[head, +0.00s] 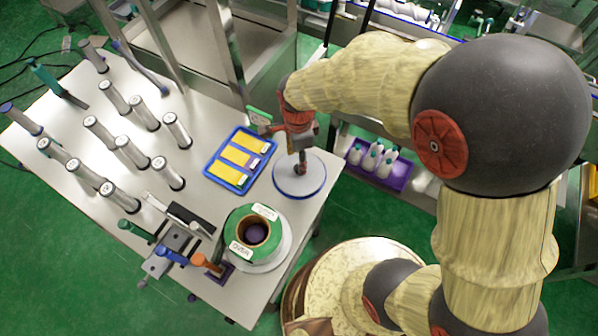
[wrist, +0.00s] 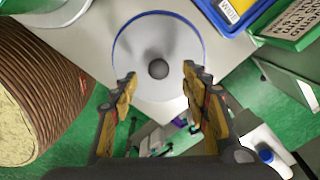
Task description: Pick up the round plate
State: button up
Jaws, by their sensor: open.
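The round plate (head: 287,182) is a flat grey-white disc with a blue rim, lying near the right corner of the table. In the wrist view the plate (wrist: 135,62) shows whole, with a dark round knob (wrist: 158,69) at its centre. My gripper (head: 300,165) is above the plate and hides part of it in the head view. In the wrist view my gripper (wrist: 158,78) is open, its two fingers apart on either side of the knob, with nothing held between them. I cannot tell the exact height of the fingertips over the knob.
A blue tray (head: 213,172) with yellow labelled packs lies left of the plate. A green-labelled spool (head: 236,222) stands in front of it. Several grey cylinders (head: 133,152) stand on the table's left part. The table's edge (head: 318,222) is close to the plate.

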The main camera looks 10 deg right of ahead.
notch_tip(320, 180, down, 4)
jog(key=shift+s+f+b, duration=0.1)
jog(key=shift+b, duration=0.55)
jog(key=shift+c, duration=1.2)
grip_shut()
